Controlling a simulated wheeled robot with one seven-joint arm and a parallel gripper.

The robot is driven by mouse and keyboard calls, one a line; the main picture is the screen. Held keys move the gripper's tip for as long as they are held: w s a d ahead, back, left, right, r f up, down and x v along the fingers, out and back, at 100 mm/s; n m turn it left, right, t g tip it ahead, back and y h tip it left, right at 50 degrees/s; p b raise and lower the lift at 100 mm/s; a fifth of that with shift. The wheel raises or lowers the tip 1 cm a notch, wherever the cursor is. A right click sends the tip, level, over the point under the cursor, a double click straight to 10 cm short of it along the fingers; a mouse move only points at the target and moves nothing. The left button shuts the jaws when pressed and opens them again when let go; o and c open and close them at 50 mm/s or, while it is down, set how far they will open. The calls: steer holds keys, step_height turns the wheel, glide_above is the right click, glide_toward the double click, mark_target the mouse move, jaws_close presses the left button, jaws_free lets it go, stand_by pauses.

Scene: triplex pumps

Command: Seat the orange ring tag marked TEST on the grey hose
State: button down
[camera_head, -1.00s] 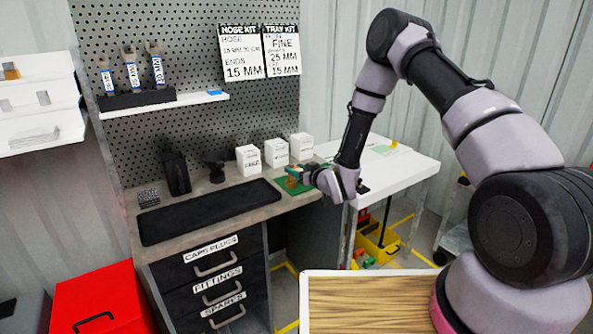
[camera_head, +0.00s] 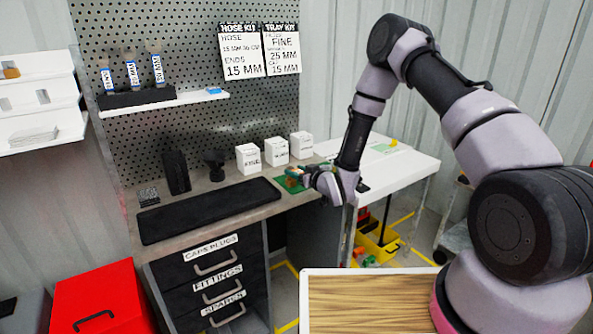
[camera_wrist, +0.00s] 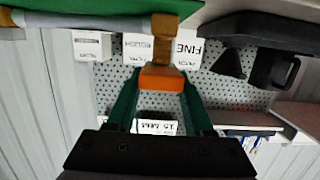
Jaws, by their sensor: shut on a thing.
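My gripper (camera_head: 301,175) is at the right end of the workbench, low over a small green mat (camera_head: 287,185). In the wrist view, its green fingers (camera_wrist: 160,90) are shut on an orange piece (camera_wrist: 161,77), which looks like the ring tag. No TEST marking is readable. A brown upright strip (camera_wrist: 163,40) meets the orange piece at its upper side; I cannot tell whether it is part of the tag. A grey strip (camera_wrist: 75,20) beside the green surface may be the grey hose, but I cannot be sure. The ring's opening is hidden.
White labelled boxes (camera_head: 276,152) stand close behind my gripper. A black mat (camera_head: 210,211) and dark stands (camera_head: 176,172) are to its left. A white table (camera_head: 395,168) adjoins on the right. A wooden-topped surface (camera_head: 367,305) is in front.

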steer(key=shift+f, duration=1.55)
steer(key=shift+c, duration=1)
jaws_free()
steer(key=shift+s+d, duration=0.1)
steer(key=v, duration=1)
steer(key=shift+s+d, duration=0.15)
steer(key=shift+s, duration=0.1)
